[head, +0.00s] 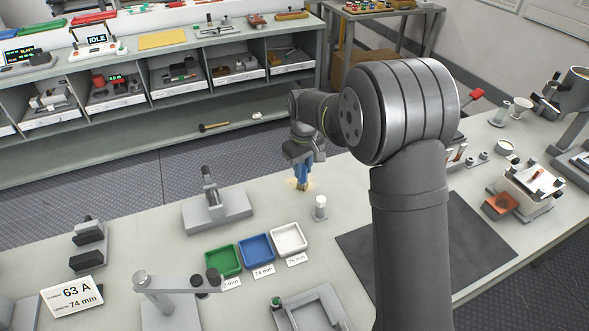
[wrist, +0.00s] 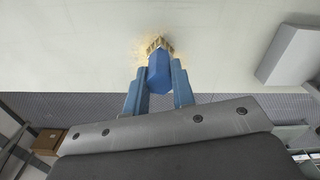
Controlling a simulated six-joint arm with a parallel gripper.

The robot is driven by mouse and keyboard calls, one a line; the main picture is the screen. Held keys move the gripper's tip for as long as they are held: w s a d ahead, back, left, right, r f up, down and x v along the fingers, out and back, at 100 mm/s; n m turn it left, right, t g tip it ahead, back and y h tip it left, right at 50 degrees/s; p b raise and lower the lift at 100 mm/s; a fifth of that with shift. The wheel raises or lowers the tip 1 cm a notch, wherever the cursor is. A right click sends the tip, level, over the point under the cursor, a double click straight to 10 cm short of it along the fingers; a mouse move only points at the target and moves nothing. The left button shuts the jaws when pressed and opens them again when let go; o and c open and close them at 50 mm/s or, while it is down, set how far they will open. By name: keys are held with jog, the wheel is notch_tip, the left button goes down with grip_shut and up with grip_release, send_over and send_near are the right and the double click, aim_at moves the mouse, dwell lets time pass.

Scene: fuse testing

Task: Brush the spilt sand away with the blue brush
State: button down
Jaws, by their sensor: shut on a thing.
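My gripper (head: 301,173) is at the far edge of the bench, pointing down, with its blue fingers shut on the blue brush. In the wrist view the blue brush (wrist: 159,72) sits between the two fingertips (wrist: 159,80), with its tan bristles pointing at the bench top. The spilt sand (wrist: 150,52) is a thin tan patch around the bristles. In the head view the sand (head: 293,184) shows as a small tan smear under the gripper. The bristles appear to be at the sand; exact contact is hard to tell.
A small white cylinder (head: 320,208) stands close in front of the gripper. Green (head: 224,261), blue (head: 257,250) and white (head: 289,239) trays lie nearer, with a grey fixture (head: 217,211) to the left. A dark mat (head: 425,250) lies to the right.

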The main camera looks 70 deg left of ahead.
jog(key=shift+w, duration=2.75)
jog(key=shift+a, duration=0.35)
jog(key=shift+s+a, duration=0.25)
jog(key=shift+s, duration=0.05)
jog(key=shift+s+d, duration=0.1)
jog(key=shift+s, duration=5.05)
jog(key=shift+w+a, duration=0.5)
jog(key=shift+w, duration=4.9)
notch_tip(320, 180, up, 8)
